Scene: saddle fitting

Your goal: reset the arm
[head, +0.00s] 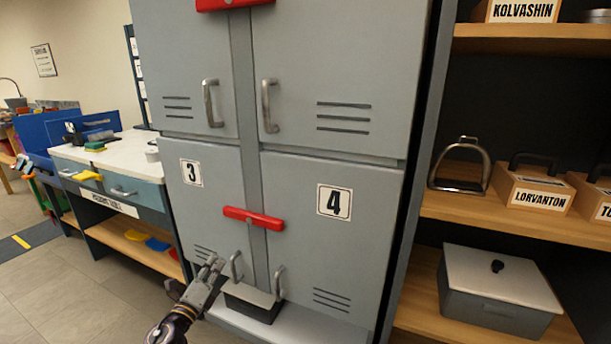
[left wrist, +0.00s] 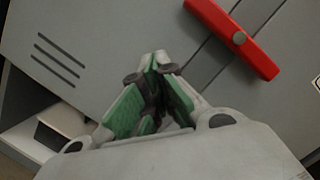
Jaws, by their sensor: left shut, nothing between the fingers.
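My left gripper (head: 214,264) is in front of the lower part of the grey locker, near the handle of door 3 (head: 192,172). In the left wrist view its green-padded fingers (left wrist: 155,62) are together at the tips, with nothing held. A red turn-latch (head: 253,217) lies nearly level across the post between door 3 and door 4 (head: 334,201); it also shows in the left wrist view (left wrist: 232,38), apart from the fingers. Both lower doors look shut. My right gripper is not in view.
A dark box with a pale top (head: 252,302) stands on the ledge before the lower doors. Right shelves hold a stirrup (head: 462,167), a box labelled LORVANTON (head: 540,198) and a lidded grey box (head: 497,292). A workbench (head: 115,160) stands left; floor before it is clear.

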